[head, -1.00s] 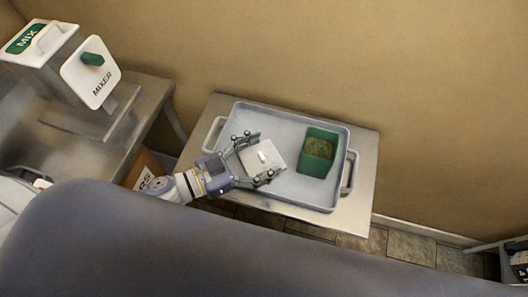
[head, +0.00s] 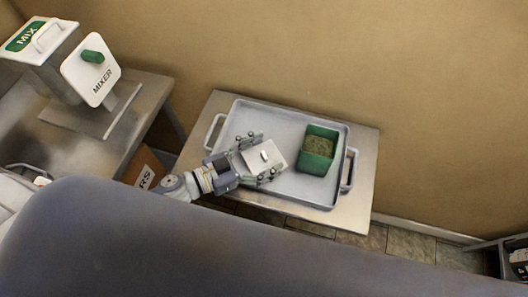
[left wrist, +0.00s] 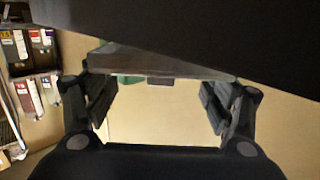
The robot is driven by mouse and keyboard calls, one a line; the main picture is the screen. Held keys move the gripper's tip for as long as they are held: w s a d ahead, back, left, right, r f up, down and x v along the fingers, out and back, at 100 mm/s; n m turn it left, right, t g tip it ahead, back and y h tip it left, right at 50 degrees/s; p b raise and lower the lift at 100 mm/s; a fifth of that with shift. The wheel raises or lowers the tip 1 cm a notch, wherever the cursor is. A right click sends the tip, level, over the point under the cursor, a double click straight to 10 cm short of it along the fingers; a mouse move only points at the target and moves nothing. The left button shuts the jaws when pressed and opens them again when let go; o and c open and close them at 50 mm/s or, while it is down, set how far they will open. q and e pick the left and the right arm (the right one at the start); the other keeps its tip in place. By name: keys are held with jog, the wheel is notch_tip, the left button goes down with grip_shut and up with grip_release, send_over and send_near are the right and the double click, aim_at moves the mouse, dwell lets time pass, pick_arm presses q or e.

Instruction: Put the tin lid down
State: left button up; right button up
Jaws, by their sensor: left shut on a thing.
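The tin lid (head: 267,162) is a pale square plate with a small white handle. In the head view it appears over the middle of the grey tray (head: 228,133), left of the green tin (head: 317,152), which stands open with greenish-brown contents. My left gripper (head: 257,157) is shut on the lid, with fingers at opposite edges. In the left wrist view the lid (left wrist: 165,64) shows edge-on between the fingers. I cannot tell whether it touches the tray. My right gripper is not in view.
The tray has raised rims and side handles and lies on a small metal table (head: 358,205) against the wall. A mixer (head: 88,75) stands on a steel bench at the left. A cardboard box (head: 147,167) is below the bench.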

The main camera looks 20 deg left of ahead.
pick_arm(q)
jog(key=shift+f, duration=0.35)
jog(key=shift+s, duration=0.1)
jog(key=o, duration=0.9)
jog(key=shift+f, duration=0.1)
jog(key=shift+c, duration=0.2)
jog(key=shift+o, duration=0.5)
jog(key=shift+f, duration=0.1)
jog(key=shift+s+f, duration=0.1)
jog(key=shift+r, duration=0.65)
jog(key=b+v, duration=0.2)
jog(key=v, duration=0.8)
jog(key=shift+a+r, duration=0.1)
jog(key=shift+a, duration=0.1)
jog(key=shift+s+a+r, duration=0.2)
jog(key=shift+s+a, duration=0.3)
